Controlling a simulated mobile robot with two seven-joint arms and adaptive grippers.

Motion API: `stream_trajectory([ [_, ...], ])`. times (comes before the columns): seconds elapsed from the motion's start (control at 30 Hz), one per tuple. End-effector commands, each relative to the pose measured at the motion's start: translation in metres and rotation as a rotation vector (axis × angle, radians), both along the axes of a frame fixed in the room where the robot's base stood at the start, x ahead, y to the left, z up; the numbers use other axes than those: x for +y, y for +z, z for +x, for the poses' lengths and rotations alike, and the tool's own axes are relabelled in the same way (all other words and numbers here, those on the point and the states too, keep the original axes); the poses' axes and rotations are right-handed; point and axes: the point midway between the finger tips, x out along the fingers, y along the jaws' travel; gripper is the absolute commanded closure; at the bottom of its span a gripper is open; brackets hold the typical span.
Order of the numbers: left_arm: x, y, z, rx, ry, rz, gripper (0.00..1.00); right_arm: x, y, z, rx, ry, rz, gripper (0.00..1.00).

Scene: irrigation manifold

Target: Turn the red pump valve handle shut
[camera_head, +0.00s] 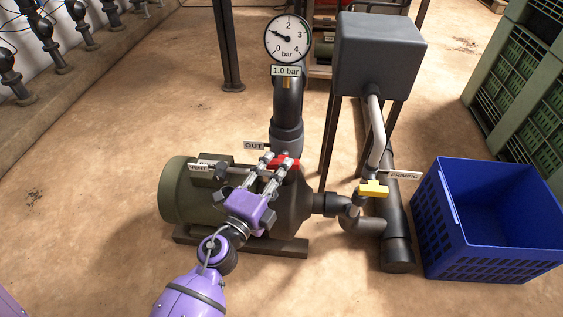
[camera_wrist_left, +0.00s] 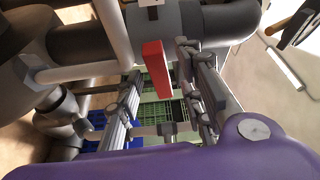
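The red pump valve handle (camera_head: 287,160) is at the top of the dark green pump, by the foot of the vertical outlet pipe. Fingers partly hide it in the head view. My left gripper (camera_head: 276,161) reaches over the pump to the handle. In the left wrist view the red handle (camera_wrist_left: 157,70) is a short bar lying between the spread fingers of the left gripper (camera_wrist_left: 160,78), with gaps showing on both sides. The left gripper is open. My right gripper is not in view.
A gauge (camera_head: 288,39) on the outlet pipe has a 1.0 bar label. A yellow valve handle (camera_head: 373,188) sits right of the pump (camera_head: 178,190). A grey box (camera_head: 378,55) stands behind; a blue crate (camera_head: 440,235) is at right. The front floor is clear.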

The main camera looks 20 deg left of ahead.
Motion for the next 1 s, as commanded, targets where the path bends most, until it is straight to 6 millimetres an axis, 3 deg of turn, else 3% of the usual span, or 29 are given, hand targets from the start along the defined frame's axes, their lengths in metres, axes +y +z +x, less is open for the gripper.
stream_trajectory([
  [0.2,-0.003,0.001,0.025,0.000,-0.001,0.000,0.65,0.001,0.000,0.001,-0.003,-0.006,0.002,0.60],
  [0.53,-0.003,0.001,0.028,0.001,0.000,-0.001,0.65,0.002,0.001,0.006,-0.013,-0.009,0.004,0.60],
  [0.8,-0.003,0.001,0.028,0.001,-0.001,-0.002,1.00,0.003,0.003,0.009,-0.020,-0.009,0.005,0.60],
  [1.0,-0.003,0.003,0.028,0.005,-0.001,0.015,1.00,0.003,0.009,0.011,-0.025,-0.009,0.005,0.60],
])
